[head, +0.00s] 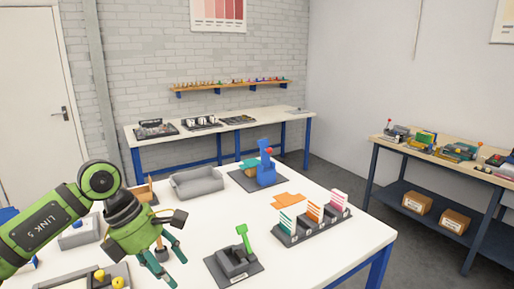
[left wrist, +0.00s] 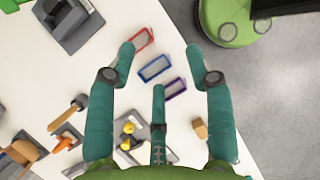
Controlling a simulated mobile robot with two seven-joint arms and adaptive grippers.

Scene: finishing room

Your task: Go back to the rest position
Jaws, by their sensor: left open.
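My left gripper (head: 170,252), green with dark joints, is over the near left part of the white table (head: 345,229) in the head view. Its fingers are spread and nothing is between them. In the left wrist view the open fingers (left wrist: 160,62) point toward the table edge, with red, blue and purple frames (left wrist: 154,68) below and between them. My right gripper shows in neither view.
A side bench (head: 432,158) stands right, across open floor.

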